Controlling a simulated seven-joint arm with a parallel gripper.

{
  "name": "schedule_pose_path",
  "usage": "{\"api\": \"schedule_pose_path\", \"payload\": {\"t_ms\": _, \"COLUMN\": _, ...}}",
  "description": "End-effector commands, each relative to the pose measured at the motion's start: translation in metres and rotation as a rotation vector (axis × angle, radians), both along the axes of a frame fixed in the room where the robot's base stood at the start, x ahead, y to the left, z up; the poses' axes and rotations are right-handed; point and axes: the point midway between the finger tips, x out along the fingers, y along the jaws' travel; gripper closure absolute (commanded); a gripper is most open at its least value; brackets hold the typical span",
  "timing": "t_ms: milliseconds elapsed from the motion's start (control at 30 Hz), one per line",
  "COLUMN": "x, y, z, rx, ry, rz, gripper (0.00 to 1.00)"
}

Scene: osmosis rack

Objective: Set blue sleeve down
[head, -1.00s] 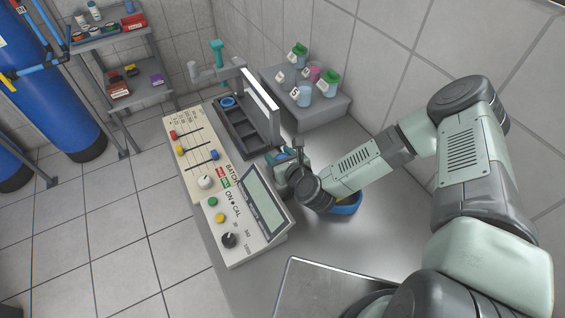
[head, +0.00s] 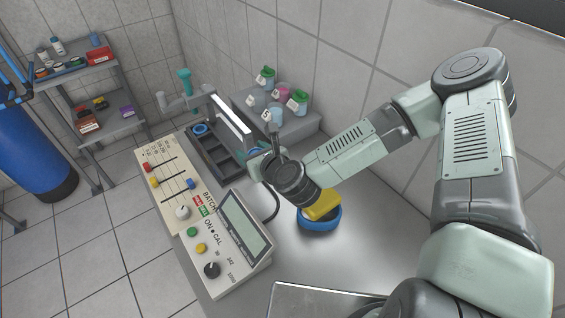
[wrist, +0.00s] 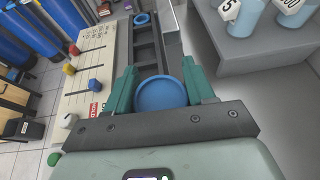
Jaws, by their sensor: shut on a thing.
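The blue sleeve (wrist: 162,93) shows in the wrist view as a round blue shape between the two green fingers. My gripper (wrist: 161,84) is shut on it. In the head view my gripper (head: 262,162) is just right of the grey compartment tray (head: 226,168), and the sleeve is not clear there. In the wrist view the tray (wrist: 146,54) lies beyond and below the fingers. A blue ring (head: 200,129) sits in the tray's far compartment; it also shows in the wrist view (wrist: 141,19). I cannot tell whether the held sleeve touches anything below.
A control panel (head: 213,231) with knobs and a screen stands left of the tray. A raised white-edged lid (head: 232,122) stands along the tray's right side. Lidded cups stand on a grey step (head: 300,128) behind. A blue bowl (head: 318,222) with a yellow sponge (head: 323,204) is nearer me.

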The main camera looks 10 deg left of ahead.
Motion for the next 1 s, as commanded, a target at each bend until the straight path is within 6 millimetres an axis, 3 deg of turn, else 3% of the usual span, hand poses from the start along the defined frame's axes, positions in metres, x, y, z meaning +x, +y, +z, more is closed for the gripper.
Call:
{"api": "schedule_pose_path", "payload": {"t_ms": 233, "x": 0.0, "y": -0.001, "z": 0.048, "rx": 0.0, "ry": -0.004, "rz": 0.002, "gripper": 0.75}}
{"api": "schedule_pose_path", "payload": {"t_ms": 467, "x": 0.044, "y": -0.025, "z": 0.045, "rx": 0.014, "ry": -0.012, "rz": -0.196, "gripper": 0.75}}
{"api": "schedule_pose_path", "payload": {"t_ms": 567, "x": 0.067, "y": -0.042, "z": 0.047, "rx": 0.02, "ry": -0.019, "rz": -0.309, "gripper": 0.75}}
{"api": "schedule_pose_path", "payload": {"t_ms": 800, "x": 0.122, "y": -0.105, "z": 0.046, "rx": 0.02, "ry": -0.019, "rz": -0.66, "gripper": 0.75}}
{"api": "schedule_pose_path", "payload": {"t_ms": 1000, "x": 0.143, "y": -0.148, "z": 0.044, "rx": 0.006, "ry": -0.006, "rz": -0.875, "gripper": 0.75}}
